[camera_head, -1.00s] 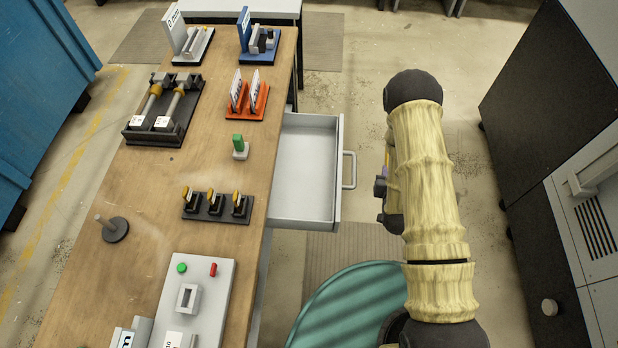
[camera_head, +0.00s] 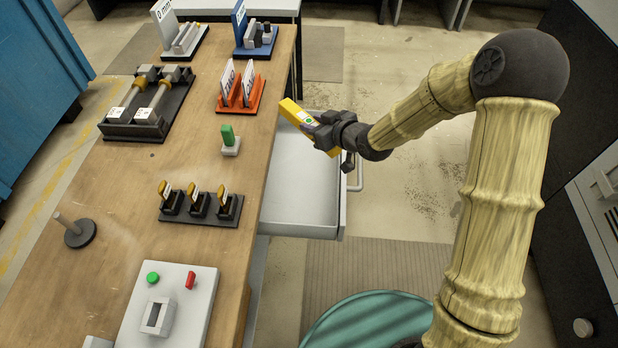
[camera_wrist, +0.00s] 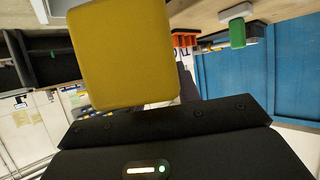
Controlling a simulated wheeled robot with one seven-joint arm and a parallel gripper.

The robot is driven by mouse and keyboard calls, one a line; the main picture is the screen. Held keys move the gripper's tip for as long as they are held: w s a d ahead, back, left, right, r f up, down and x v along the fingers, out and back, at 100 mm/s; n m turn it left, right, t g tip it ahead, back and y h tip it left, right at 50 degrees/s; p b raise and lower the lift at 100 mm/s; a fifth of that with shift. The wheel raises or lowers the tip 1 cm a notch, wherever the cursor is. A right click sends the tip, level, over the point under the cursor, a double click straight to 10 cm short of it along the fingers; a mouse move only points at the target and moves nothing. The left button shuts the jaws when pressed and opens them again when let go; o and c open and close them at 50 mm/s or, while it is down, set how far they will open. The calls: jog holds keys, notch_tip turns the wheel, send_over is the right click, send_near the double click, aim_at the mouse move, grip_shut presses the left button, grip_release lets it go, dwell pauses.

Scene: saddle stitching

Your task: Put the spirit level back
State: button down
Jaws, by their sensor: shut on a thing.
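The spirit level is a yellow bar (camera_head: 297,115) with a coloured label on its side. In the head view it is held tilted above the open drawer, near the table's right edge. My gripper (camera_head: 326,131) is shut on it, and its far end points up and left towards the table. In the wrist view the yellow spirit level (camera_wrist: 122,55) fills the upper middle, just beyond the dark gripper body (camera_wrist: 170,130). The fingertips are mostly hidden by the level. The open drawer (camera_head: 305,215) shows a bare pale inside; its far part is behind my arm.
The wooden table (camera_head: 120,200) carries an orange rack (camera_head: 241,103), a green-topped block (camera_head: 230,140), a three-post black stand (camera_head: 200,208) and a grey button box (camera_head: 185,300). A blue holder (camera_head: 256,45) stands at the back. A teal round object (camera_head: 370,322) lies below right.

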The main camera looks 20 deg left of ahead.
notch_tip(320, 180, down, 6)
jog(key=shift+f, duration=0.15)
dwell(0.4)
notch_tip(320, 180, down, 4)
jog(key=shift+s+r, duration=0.1)
jog(key=shift+r, duration=0.05)
dwell(0.4)
jog(key=shift+f+b, duration=0.4)
jog(key=shift+b, duration=0.15)
jog(key=shift+f, duration=0.2)
